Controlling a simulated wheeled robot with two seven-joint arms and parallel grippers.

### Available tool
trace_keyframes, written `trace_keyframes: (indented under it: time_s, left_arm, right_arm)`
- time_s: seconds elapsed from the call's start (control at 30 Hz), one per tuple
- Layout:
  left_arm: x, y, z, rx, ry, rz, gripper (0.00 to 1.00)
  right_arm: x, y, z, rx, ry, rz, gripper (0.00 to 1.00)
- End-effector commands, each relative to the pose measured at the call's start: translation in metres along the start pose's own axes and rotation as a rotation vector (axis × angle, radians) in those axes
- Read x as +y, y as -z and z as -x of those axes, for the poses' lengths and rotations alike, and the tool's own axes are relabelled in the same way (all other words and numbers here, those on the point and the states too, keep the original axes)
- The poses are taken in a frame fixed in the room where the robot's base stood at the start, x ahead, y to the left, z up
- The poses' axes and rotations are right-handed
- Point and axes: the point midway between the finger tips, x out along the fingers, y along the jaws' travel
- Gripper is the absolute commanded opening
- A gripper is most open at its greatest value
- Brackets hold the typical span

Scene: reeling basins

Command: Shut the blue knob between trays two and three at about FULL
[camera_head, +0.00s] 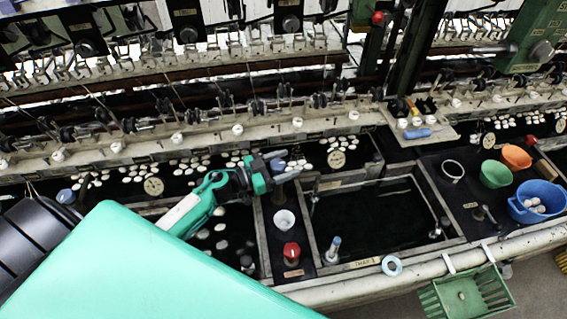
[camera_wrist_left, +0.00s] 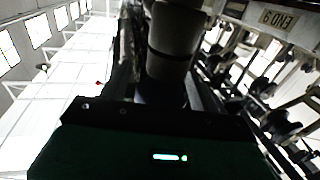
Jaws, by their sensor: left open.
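A blue knob (camera_head: 279,165) sits at the back of the dark divider strip between two basins, partly hidden by my left gripper. My left gripper (camera_head: 287,167) is open, its fingers pointing right, at the blue knob with one finger on the far side and one on the near side. I cannot tell whether they touch it. The knob's dial marks, including FULL, are not readable. In the left wrist view the gripper's dark green body fills the lower middle, and the knob is not clear there. My right gripper is not in view.
A blue-topped tap (camera_head: 334,245) stands in the dark water basin (camera_head: 370,225). Green (camera_head: 496,174) and blue bowls (camera_head: 538,199) are at right. Reeling machinery runs behind.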

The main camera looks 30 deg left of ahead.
Motion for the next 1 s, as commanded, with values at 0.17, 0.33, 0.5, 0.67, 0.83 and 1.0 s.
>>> trace_keyframes:
  time_s: [0.17, 0.33, 0.5, 0.67, 0.83, 1.0]
  left_arm:
    - [0.0, 0.0, 0.0, 0.0, 0.0, 0.0, 0.5]
    - [0.0, 0.0, 0.0, 0.0, 0.0, 0.0, 0.17]
    - [0.0, 0.0, 0.001, -0.001, -0.006, -0.001, 0.18]
    - [0.0, -0.001, 0.001, -0.003, -0.043, 0.0, 0.18]
    - [0.001, -0.001, 0.001, -0.004, -0.133, -0.003, 0.18]
    - [0.002, -0.003, 0.002, -0.004, -0.268, -0.004, 0.17]
  right_arm:
    - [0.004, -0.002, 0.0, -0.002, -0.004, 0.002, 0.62]
    - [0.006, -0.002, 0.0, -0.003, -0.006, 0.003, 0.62]
    - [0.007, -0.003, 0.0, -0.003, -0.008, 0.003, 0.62]
    - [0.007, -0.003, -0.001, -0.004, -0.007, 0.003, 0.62]
    - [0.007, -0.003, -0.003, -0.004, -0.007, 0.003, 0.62]
    - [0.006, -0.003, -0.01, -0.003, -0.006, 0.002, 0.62]
